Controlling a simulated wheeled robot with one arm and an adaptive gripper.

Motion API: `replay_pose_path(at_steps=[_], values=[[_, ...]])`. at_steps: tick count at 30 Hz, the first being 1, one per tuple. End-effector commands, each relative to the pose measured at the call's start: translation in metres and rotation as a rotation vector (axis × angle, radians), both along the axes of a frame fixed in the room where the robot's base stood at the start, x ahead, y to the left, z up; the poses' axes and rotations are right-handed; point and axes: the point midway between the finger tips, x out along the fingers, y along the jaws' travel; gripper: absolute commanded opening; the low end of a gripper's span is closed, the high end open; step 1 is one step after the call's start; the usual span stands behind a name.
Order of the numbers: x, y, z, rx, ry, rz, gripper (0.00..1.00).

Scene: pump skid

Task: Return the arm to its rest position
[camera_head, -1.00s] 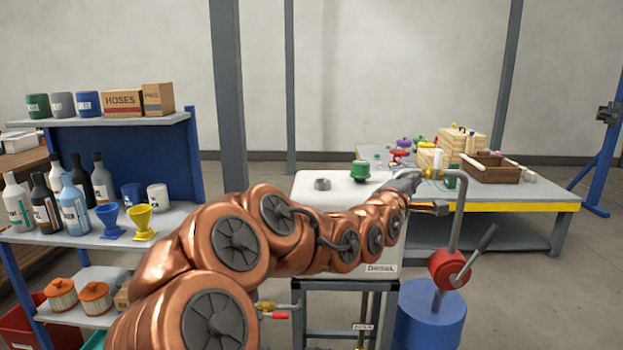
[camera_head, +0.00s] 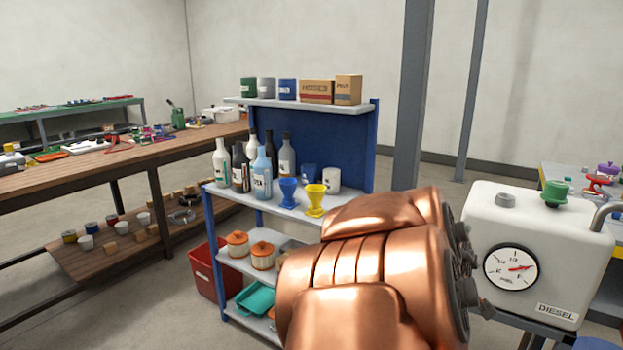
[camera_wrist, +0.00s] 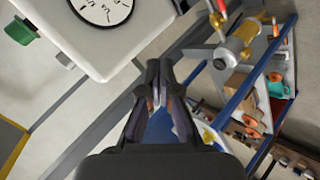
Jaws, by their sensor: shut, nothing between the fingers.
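My copper arm (camera_head: 375,265) is folded in front of the body in the head view, between the blue shelf and the white diesel tank (camera_head: 535,245). My gripper (camera_wrist: 155,88) shows in the wrist view, with its dark fingers together and nothing between them.
The blue shelf unit (camera_head: 318,150) with bottles and funnels stands close behind my arm. A red bin (camera_head: 208,272) is on the floor at its left. A long wooden bench (camera_head: 110,165) fills the left side. A brass cylinder (camera_wrist: 238,42) is right of the fingers in the wrist view.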

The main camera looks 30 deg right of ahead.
Motion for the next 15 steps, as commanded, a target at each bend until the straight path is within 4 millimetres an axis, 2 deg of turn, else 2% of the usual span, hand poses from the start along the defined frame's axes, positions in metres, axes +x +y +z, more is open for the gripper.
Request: replay_pose_path(at_steps=[1, 3, 7, 11, 15], values=[[0.014, 0.024, -0.010, 0.063, -0.015, 0.024, 0.00], [0.025, 0.056, -0.024, 0.152, -0.023, 0.043, 0.00], [0.039, 0.118, -0.048, 0.315, -0.016, 0.072, 0.00], [0.040, 0.180, -0.068, 0.467, 0.024, 0.091, 0.00], [0.028, 0.246, -0.085, 0.611, 0.100, 0.102, 0.00]])
